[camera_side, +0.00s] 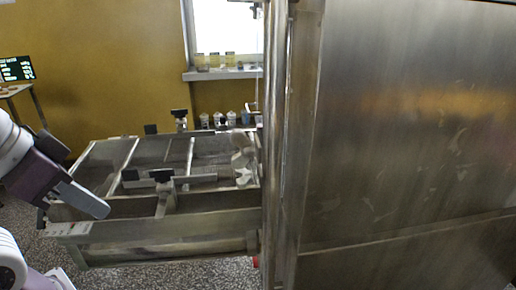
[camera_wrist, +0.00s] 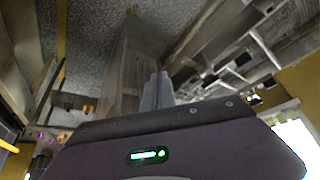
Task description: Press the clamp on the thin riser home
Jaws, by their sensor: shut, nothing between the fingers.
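The steel frame (camera_side: 160,228) holds mesh and crossbars. A black-topped clamp (camera_side: 161,175) stands on its near crossbar, and another (camera_side: 180,114) stands at the back. I cannot tell which of these is on the thin riser, or how far down either sits. My gripper (camera_side: 98,207) is shut and empty, tilted down over the frame's left end, left of both clamps and apart from them. In the wrist view my shut fingers (camera_wrist: 157,88) point past the frame, with small black clamp parts (camera_wrist: 211,79) to their right.
A tall steel panel (camera_side: 415,130) and a vertical post (camera_side: 276,130) close off the right side. Small cups (camera_side: 218,119) stand behind the frame, below a window sill (camera_side: 222,74). A small screen (camera_side: 16,69) is at the far left. Space above the frame's left half is open.

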